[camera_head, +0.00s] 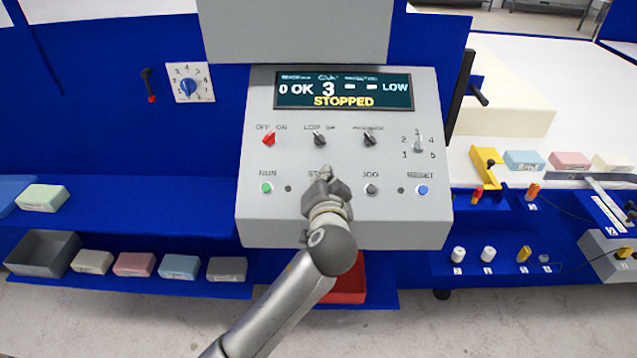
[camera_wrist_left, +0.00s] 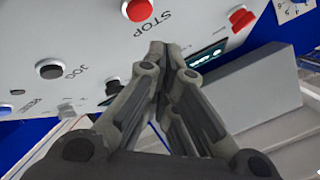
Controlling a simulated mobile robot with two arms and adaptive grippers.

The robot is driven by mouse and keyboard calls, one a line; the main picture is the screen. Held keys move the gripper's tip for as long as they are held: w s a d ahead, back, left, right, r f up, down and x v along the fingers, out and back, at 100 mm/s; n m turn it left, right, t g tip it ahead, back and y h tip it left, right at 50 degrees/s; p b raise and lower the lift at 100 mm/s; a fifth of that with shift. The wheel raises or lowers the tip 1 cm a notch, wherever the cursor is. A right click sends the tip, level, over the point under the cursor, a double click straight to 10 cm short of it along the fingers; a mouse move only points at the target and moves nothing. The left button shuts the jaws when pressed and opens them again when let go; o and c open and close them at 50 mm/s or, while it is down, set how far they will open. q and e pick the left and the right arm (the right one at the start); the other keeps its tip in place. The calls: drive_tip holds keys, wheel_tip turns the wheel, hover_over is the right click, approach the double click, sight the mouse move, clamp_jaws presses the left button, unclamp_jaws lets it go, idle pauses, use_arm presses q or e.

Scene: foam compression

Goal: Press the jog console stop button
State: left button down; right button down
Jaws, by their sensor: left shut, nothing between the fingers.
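The grey jog console (camera_head: 290,222) faces me, its display (camera_head: 343,90) reading "STOPPED" along with "OK", "3" and "LOW". My left gripper (camera_head: 326,172) is shut and empty, in front of the console at the STOP label, and hides the stop button in the head view. In the left wrist view the red stop button (camera_wrist_left: 137,10) shows at the top edge, beside the word STOP. The shut fingertips (camera_wrist_left: 158,46) are close to that label, off to one side of the button; I cannot tell whether they touch the panel. My right gripper is not in view.
Beside the stop button are the green RUN button (camera_head: 266,188), dark JOG button (camera_head: 371,189) and blue RESET button (camera_head: 422,190). A red switch (camera_head: 269,140) and dark knobs sit above. Foam blocks (camera_head: 134,264) lie on the lower left shelf; a red tray (camera_head: 347,280) is below.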

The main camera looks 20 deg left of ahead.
use_arm(q)
drive_tip(key=r, duration=0.1)
drive_tip(key=s+p, duration=0.1)
drive_tip(key=r+p, duration=0.1)
drive_tip(key=shift+s+d+r, duration=0.25)
drive_tip(key=shift+s+r, duration=0.1)
drive_tip(key=shift+f, duration=0.1)
idle(0.3)
